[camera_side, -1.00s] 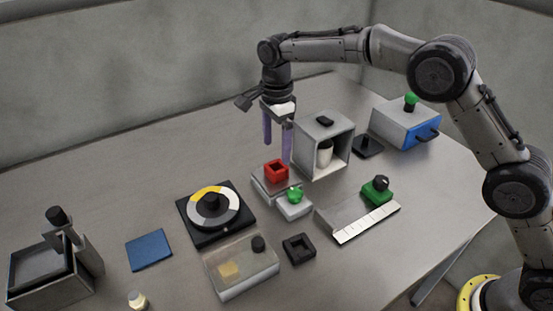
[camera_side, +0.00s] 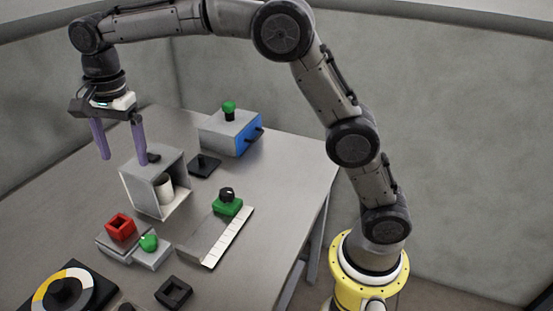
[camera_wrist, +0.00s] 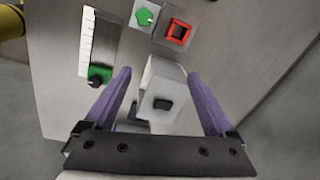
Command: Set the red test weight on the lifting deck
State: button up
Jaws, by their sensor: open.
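The red test weight (camera_side: 120,226), a square block with a hollow top, sits upright on a low grey platform (camera_side: 107,244) that looks like the lifting deck. A lower grey block with a green knob (camera_side: 149,242) adjoins its front right. In the wrist view the red weight (camera_wrist: 178,33) is at the top, beyond the fingers, beside the green knob (camera_wrist: 144,17). My gripper (camera_side: 123,160) is open and empty, raised clear of the weight. In the wrist view the gripper (camera_wrist: 158,75) has the open-fronted grey box below, between its purple fingers.
The open-fronted box (camera_side: 140,188) holds a white cup (camera_side: 165,188). A ruler strip (camera_side: 229,237) with a green block (camera_side: 228,207) lies to its right. A blue-fronted box (camera_side: 230,132) stands behind. A dial (camera_side: 63,293) and black square (camera_side: 173,291) are in front.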

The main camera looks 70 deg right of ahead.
jog(key=s+d+r+n+t, duration=0.1)
jog(key=s+d+r+n, duration=0.4)
jog(key=s, duration=0.4)
jog(key=s+d+f+n+t, duration=0.1)
jog(key=s+d+f+n, duration=0.1)
jog(key=s, duration=0.5)
jog(key=s+d+f+n+t, duration=0.1)
jog(key=s+d+f+n, duration=0.1)
jog(key=s, duration=0.6)
jog(key=s+d+f+n+t, duration=0.1)
jog(key=s+d+n, duration=0.3)
jog(key=s, duration=0.4)
jog(key=shift+s+f+n+t, duration=0.2)
jog(key=shift+f+n+t, duration=0.1)
jog(key=shift+f+n, duration=0.6)
